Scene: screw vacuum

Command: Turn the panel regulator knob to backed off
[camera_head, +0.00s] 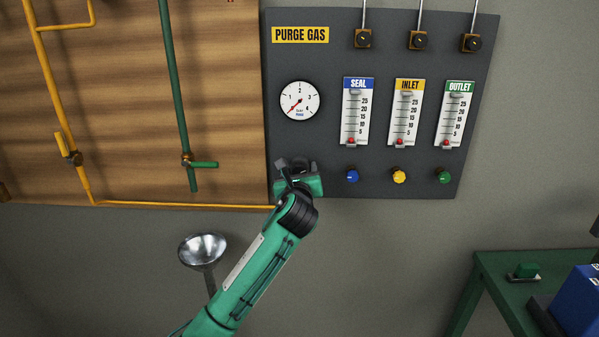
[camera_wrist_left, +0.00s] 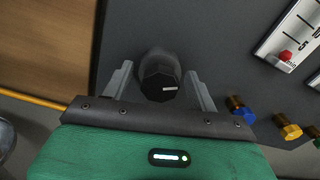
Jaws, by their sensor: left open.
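The regulator knob (camera_wrist_left: 160,78) is a black cylinder with a small white mark on its face, on the dark panel (camera_head: 382,50). In the left wrist view it sits between the two fingers of my left gripper (camera_wrist_left: 161,90), which is open, with a gap on each side. In the head view my left gripper (camera_head: 297,170) is at the panel's lower left and largely hides the knob. The round gauge (camera_head: 300,101) above has its red needle pointing to the lower left. My right gripper is in neither view.
Blue (camera_head: 352,176), yellow (camera_head: 399,176) and green (camera_head: 444,176) knobs sit right of my gripper, below three flowmeters (camera_head: 404,112). Left are yellow and green (camera_head: 178,90) pipes on a wooden wall and a metal funnel (camera_head: 203,250). A green table (camera_head: 490,263) stands lower right.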

